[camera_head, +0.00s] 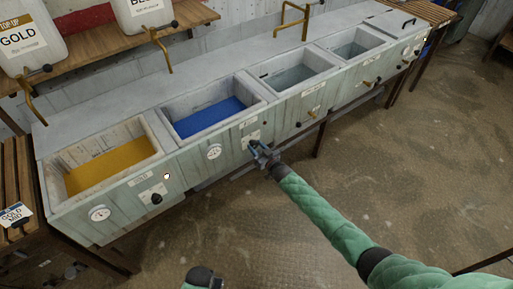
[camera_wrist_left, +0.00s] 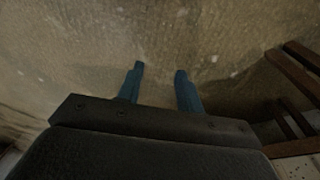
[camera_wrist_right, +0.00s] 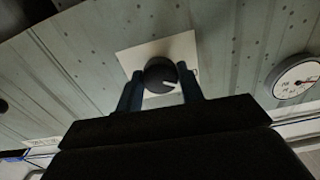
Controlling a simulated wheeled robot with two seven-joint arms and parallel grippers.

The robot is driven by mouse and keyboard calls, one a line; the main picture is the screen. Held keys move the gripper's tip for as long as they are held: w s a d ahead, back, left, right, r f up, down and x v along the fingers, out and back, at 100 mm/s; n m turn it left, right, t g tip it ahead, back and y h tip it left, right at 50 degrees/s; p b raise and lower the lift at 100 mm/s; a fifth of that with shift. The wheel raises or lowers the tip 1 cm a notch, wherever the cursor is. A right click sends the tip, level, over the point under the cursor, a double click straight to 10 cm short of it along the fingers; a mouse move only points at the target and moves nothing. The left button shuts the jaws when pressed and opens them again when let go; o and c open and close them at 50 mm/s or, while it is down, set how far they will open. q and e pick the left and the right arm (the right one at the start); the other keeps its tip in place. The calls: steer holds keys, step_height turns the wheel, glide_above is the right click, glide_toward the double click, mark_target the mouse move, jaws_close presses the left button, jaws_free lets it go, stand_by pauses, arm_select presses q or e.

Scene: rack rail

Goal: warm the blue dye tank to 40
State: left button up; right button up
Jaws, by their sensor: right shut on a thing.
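The blue dye tank (camera_head: 207,116) is the basin of blue liquid in the head view, second from the left. A round white gauge (camera_head: 214,152) sits on its front panel; a gauge also shows in the right wrist view (camera_wrist_right: 295,79), its reading too small to tell. My right gripper (camera_head: 260,150) is at the panel right of that gauge. In the right wrist view, its blue fingers (camera_wrist_right: 160,88) are shut on a black round knob (camera_wrist_right: 160,73) with a white pointer line, on a white plate (camera_wrist_right: 153,52). My left gripper (camera_wrist_left: 157,80) is open and empty above the floor.
A yellow tank (camera_head: 110,167) stands left of the blue one, with its own gauge (camera_head: 99,213) and black knob (camera_head: 157,199). Two greyish basins (camera_head: 297,75) lie to the right. Brass taps (camera_head: 292,20) and white jugs (camera_head: 28,40) are behind. The floor (camera_head: 400,150) in front is mostly clear.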

steer(key=m+b, duration=0.3)
steer(key=m, duration=0.3)
steer(key=shift+f, duration=0.15)
steer(key=m+b, duration=0.3)
steer(key=m, duration=0.1)
arm_select(q)
step_height(320, 180, up, 23)
steer(key=d, duration=0.1)
steer(key=shift+s+d+t+h, duration=0.2)
steer(key=shift+d+t+h, duration=0.1)
steer(key=shift+d+h, duration=0.1)
arm_select(e)
steer(key=shift+r+m, duration=0.2)
steer(key=shift+m, duration=0.5)
steer(key=o, duration=1)
arm_select(q)
steer(key=shift+b, duration=0.3)
arm_select(e)
steer(key=shift+d, duration=0.1)
